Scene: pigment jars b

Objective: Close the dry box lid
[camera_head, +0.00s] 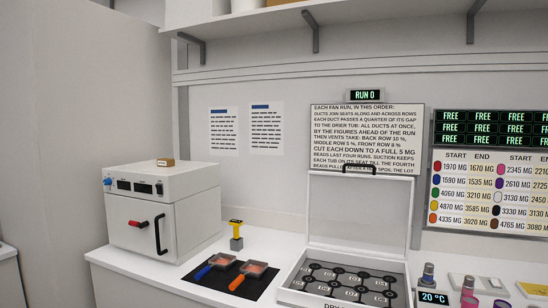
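The dry box (283,293) stands on the white counter at the lower middle right. Its lid (358,215) is open and stands upright at the back, with a dark handle (373,168) on its top edge. Inside the box, several light labelled tubs (325,275) sit in a dark grid with round black fittings. The front of the box is partly cut off by the bottom edge of the view. My gripper is not in view.
A white oven-like cabinet (190,200) with a black handle stands left. A black mat (250,290) holds two trays with blue and orange handles. A yellow-topped tool (236,235) stands behind it.

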